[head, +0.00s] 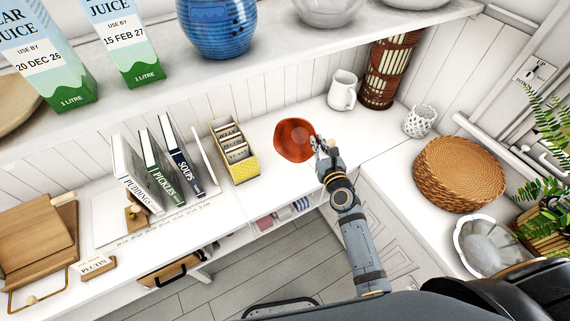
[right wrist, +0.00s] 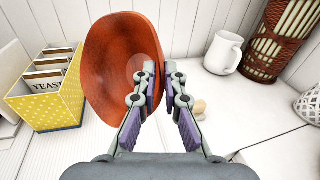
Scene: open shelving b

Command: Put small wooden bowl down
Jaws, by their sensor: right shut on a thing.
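The small wooden bowl (head: 294,140) is reddish-brown and is over the white counter, between the yellow recipe box and the white jug in the head view. It fills the upper middle of the right wrist view (right wrist: 112,65), tilted with its inside facing the camera. My right gripper (head: 320,146) is shut on the bowl's right rim. Its fingers (right wrist: 155,75) pinch the rim in the right wrist view. I cannot tell whether the bowl's base touches the counter. My left gripper is not in view.
A yellow dotted box of cards (head: 237,155) stands left of the bowl. A white jug (head: 343,90) and a brown woven lantern (head: 388,72) stand behind right. A wicker basket (head: 459,174) is farther right. An upper shelf (head: 290,45) overhangs the back. White counter around the bowl is clear.

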